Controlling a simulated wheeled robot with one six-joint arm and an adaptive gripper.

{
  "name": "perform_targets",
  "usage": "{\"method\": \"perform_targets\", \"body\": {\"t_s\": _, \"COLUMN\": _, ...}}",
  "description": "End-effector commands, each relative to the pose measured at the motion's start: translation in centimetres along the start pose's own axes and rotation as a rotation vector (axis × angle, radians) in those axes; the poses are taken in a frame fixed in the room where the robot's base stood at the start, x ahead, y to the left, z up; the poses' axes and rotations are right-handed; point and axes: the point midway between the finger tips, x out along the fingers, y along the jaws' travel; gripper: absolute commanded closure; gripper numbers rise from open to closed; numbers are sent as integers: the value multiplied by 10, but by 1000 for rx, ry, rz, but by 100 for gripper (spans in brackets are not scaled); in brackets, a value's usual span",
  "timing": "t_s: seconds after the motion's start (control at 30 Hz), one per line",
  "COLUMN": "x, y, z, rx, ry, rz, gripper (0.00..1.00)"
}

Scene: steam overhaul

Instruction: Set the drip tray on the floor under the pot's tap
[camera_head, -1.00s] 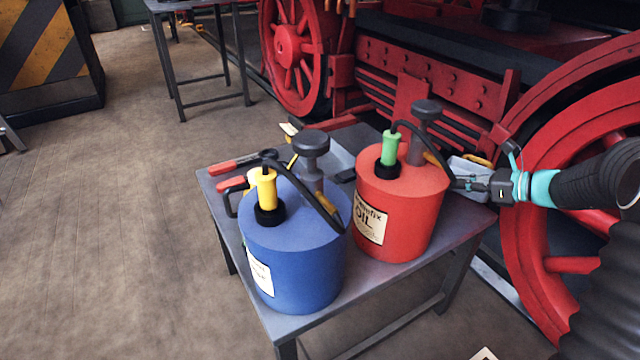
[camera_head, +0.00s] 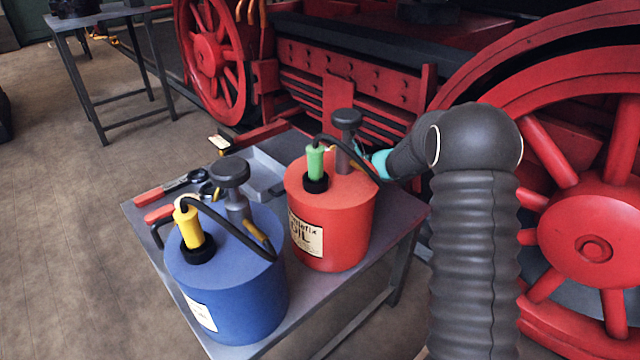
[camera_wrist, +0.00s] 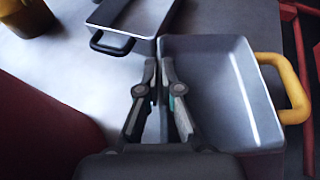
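A grey open tray with a yellow handle (camera_wrist: 225,95) lies at the right in the wrist view. My gripper (camera_wrist: 159,64) has its fingers close together across that tray's left wall and appears shut on it. A second grey tray (camera_wrist: 130,15) with a black handle is just beyond, to the upper left. A grey tray also shows behind the cans in the head view (camera_head: 257,178). In the head view my gripper and the yellow-handled tray are hidden behind the red can and my arm. I cannot make out a pot with a tap.
A blue can (camera_head: 232,290) and a red oil can (camera_head: 330,222) with pumps stand on the small table (camera_head: 150,225). Red-handled tools (camera_head: 163,190) lie at its left. Red locomotive wheels (camera_head: 590,240) stand close at the right. The floor (camera_head: 70,240) at the left is open.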

Motion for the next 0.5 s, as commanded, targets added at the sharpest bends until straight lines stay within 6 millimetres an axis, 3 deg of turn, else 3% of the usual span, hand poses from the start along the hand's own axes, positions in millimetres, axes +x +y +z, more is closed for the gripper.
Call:
{"method": "perform_targets", "body": {"t_s": 0.23, "x": 14, "y": 2, "z": -6, "rx": -1, "ry": 0, "rz": 1, "gripper": 100}}
{"method": "perform_targets", "body": {"t_s": 0.5, "x": 27, "y": 3, "z": -36, "rx": -1, "ry": 0, "rz": 2, "gripper": 100}}
